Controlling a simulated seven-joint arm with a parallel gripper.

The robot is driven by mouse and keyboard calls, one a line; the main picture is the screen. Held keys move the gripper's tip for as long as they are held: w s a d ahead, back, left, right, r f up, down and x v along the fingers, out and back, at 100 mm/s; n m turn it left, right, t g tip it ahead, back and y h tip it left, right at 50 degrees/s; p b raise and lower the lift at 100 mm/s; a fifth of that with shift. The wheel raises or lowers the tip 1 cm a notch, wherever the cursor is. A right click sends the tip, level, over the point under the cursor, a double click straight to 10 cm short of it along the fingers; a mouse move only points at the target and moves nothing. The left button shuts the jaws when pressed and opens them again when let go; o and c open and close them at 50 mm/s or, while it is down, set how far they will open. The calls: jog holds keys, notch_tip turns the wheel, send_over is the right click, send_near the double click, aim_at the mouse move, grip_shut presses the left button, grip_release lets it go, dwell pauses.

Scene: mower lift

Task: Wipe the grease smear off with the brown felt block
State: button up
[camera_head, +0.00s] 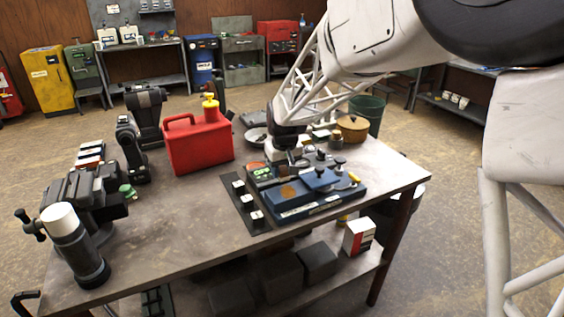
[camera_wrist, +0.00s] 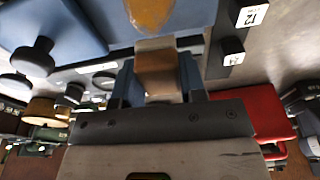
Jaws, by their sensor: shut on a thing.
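My gripper (camera_wrist: 157,78) is shut on the brown felt block (camera_wrist: 157,67), with a finger on each side of it in the wrist view. The grease smear (camera_wrist: 150,12) is an orange-brown patch on a blue surface, just beyond the block at the top of that view. In the head view the smear (camera_head: 288,191) lies on the top of the blue panel (camera_head: 318,198), in front of my gripper (camera_head: 292,160).
Black knobs (camera_head: 320,172) stand on the panel, right of the smear. A dark strip with white-labelled blocks (camera_head: 248,202) lies left of the panel. A red can (camera_head: 198,140) stands at the back left. The bench front left (camera_head: 160,235) has bare room.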

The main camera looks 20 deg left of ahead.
aim_at(293, 197)
notch_tip(293, 197, down, 2)
jog(key=shift+s+f, duration=0.1)
jog(key=shift+f, duration=0.1)
jog(key=shift+s+d+f, duration=0.2)
jog(key=shift+s+d, duration=0.35)
jog(key=shift+d, duration=0.1)
jog(key=shift+c, duration=0.3)
jog(key=shift+s+d, duration=0.5)
jog(key=shift+s, duration=0.05)
jog(key=shift+s+d+f, duration=0.1)
jog(key=shift+s+d, duration=1.35)
jog(key=shift+w+a, duration=2.65)
jog(key=shift+r, duration=4.2)
jog(key=shift+f, duration=0.2)
